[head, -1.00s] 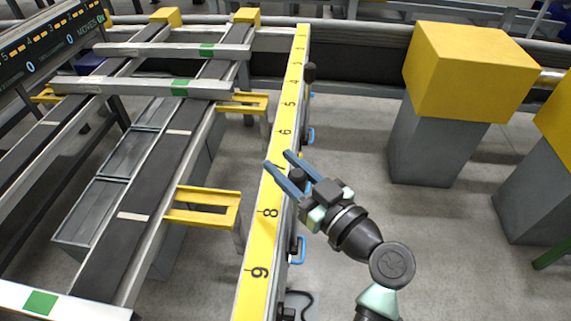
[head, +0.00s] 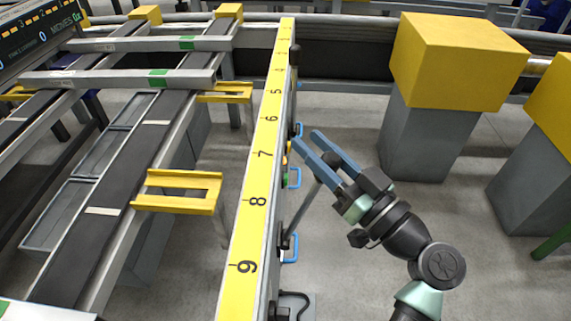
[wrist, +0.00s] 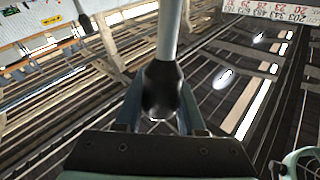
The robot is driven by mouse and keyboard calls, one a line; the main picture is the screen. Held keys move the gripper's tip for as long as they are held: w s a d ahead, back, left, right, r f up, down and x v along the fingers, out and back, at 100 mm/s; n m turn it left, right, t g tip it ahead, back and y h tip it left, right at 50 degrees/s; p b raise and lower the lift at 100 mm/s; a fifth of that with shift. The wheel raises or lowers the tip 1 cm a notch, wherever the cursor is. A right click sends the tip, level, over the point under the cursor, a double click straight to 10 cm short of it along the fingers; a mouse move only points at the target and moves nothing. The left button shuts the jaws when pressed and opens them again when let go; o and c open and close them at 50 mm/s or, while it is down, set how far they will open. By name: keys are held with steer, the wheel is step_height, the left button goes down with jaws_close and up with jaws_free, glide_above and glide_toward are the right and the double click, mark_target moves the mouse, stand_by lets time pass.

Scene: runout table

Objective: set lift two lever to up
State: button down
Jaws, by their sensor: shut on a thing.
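A lever with a grey rod (head: 303,212) and black knob (head: 327,173) stands on the right side of the numbered yellow rail. Its rod rises from near the 8 to 9 stretch and leans away to the right. My gripper (head: 307,140) has its blue fingers on either side of the knob. In the wrist view the black knob (wrist: 162,90) sits between the fingers, with the pale rod (wrist: 169,30) running up from it. The gripper is shut on the knob. I cannot read a label that says which lift this lever belongs to.
The yellow rail (head: 255,190) runs along the left of my arm. Another black lever knob (head: 295,53) stands farther along it. Blue brackets (head: 291,248) stick out from its side. A yellow-topped grey block (head: 455,65) stands right; the floor between is clear.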

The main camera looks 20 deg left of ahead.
steer(key=w+d+f+m+t+h+b, duration=0.1)
steer(key=d+f+m+t+b, duration=0.4)
steer(key=d+b, duration=0.3)
steer(key=w+d+f+m+t+h+b, duration=0.1)
steer(key=d+f+m+t+b, duration=0.4)
steer(key=b, duration=0.5)
steer(key=shift+w+d+f+m+b, duration=0.4)
steer(key=shift+w+d+f+m, duration=0.25)
steer(key=shift+d+m, duration=0.8)
steer(key=shift+d, duration=0.1)
steer(key=c, duration=0.5)
jaws_free()
steer(key=shift+r, duration=0.1)
steer(key=shift+s, duration=0.1)
steer(key=p+v, duration=0.2)
steer(key=v, duration=1.1)
